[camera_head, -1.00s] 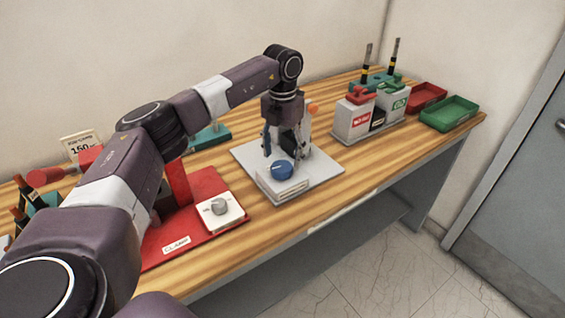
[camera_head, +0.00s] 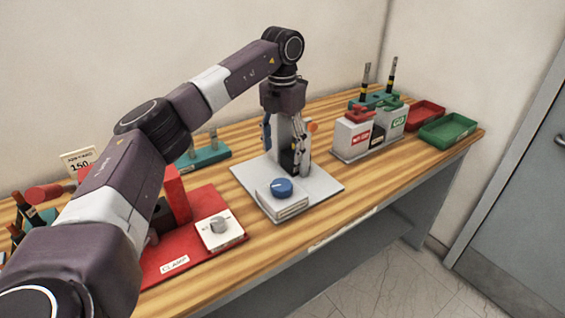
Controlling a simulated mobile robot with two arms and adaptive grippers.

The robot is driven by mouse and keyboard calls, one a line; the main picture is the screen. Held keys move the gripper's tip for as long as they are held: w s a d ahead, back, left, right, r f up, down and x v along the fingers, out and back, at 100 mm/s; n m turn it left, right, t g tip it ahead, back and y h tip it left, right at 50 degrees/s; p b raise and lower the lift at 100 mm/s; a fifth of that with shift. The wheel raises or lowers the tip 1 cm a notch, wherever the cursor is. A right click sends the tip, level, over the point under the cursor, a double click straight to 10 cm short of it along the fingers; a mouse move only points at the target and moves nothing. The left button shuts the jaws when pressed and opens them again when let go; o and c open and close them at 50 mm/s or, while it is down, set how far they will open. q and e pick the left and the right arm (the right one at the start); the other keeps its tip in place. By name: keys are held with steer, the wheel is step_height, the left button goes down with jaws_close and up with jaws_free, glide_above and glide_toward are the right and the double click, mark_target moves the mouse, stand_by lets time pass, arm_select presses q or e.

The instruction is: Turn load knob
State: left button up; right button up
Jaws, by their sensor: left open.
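A round blue knob (camera_head: 282,187) sits on top of a small light box at the front of a white-grey base plate (camera_head: 325,186). Behind the knob, a grey upright fixture with a dark part and an orange knob (camera_head: 313,127) rises from the same plate. My left gripper (camera_head: 284,150) points down above and behind the blue knob, in front of the fixture. Its fingers are apart, and I see nothing held between them. It is clear of the blue knob. My right gripper is not in view.
A red clamp base (camera_head: 180,262) with a grey dial (camera_head: 218,226) is at the left. A red tray (camera_head: 425,112) and a green tray (camera_head: 449,129) lie at the far right end of the table.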

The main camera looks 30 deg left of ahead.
mark_target(283, 184)
arm_select(q)
step_height(283, 184, down, 3)
steer(key=m+b, duration=0.2)
steer(key=m, duration=0.3)
steer(key=shift+d+r+m+b, duration=0.1)
steer(key=shift+m+b, duration=0.3)
steer(key=m, duration=0.1)
steer(key=f+m+b, duration=0.1)
steer(key=m, duration=0.1)
steer(key=shift+s+f+m, duration=0.1)
steer(key=shift+f+m, duration=0.2)
steer(key=shift+f, duration=0.2)
step_height(283, 184, down, 7)
steer(key=shift+r+p, duration=0.15)
steer(key=shift+p, duration=0.55)
steer(key=c, duration=1.2)
